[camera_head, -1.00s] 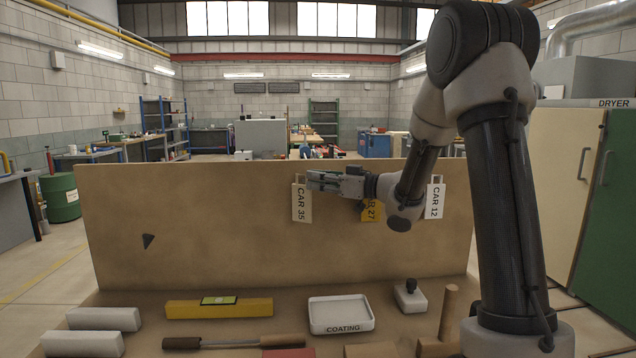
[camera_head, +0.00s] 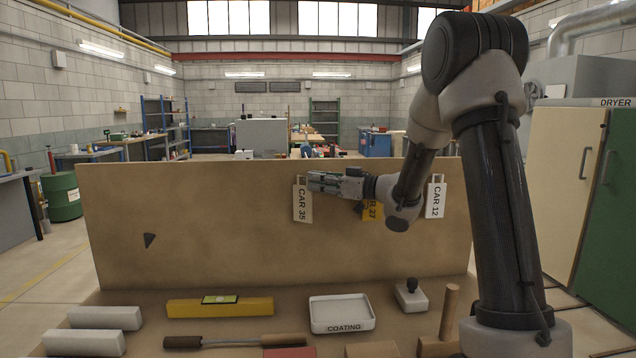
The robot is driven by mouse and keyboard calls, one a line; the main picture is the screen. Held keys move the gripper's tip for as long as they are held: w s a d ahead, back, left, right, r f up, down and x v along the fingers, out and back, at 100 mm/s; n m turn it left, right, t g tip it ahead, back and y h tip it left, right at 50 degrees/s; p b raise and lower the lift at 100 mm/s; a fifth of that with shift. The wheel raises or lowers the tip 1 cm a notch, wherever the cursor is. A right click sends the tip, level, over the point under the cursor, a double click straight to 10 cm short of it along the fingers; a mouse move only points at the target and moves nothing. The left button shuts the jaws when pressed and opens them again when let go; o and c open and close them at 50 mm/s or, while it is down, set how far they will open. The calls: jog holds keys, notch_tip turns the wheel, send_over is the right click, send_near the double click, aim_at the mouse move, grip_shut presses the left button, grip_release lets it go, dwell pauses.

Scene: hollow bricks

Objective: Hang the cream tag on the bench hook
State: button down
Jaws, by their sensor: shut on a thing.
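The cream tag (camera_head: 302,206), marked CAR 35, hangs upright in front of the upper middle of the tan board, its loop showing at the top. My gripper (camera_head: 313,181) reaches in from the right and is shut on the tag near its upper edge; the fingers hide part of it. Whether the loop still rests on a peg cannot be told. A small dark pointed piece (camera_head: 149,240) on the left of the board may be the bench hook; it is bare and well apart from my gripper.
A yellow tag (camera_head: 371,211), partly behind my arm, and a white CAR 12 tag (camera_head: 435,201) hang to the right. Below lie a yellow level (camera_head: 185,308), a COATING tray (camera_head: 342,327), pale blocks (camera_head: 104,318) and hand tools. The board's left half is mostly clear.

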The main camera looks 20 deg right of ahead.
jog(key=c, duration=1.5)
grip_release()
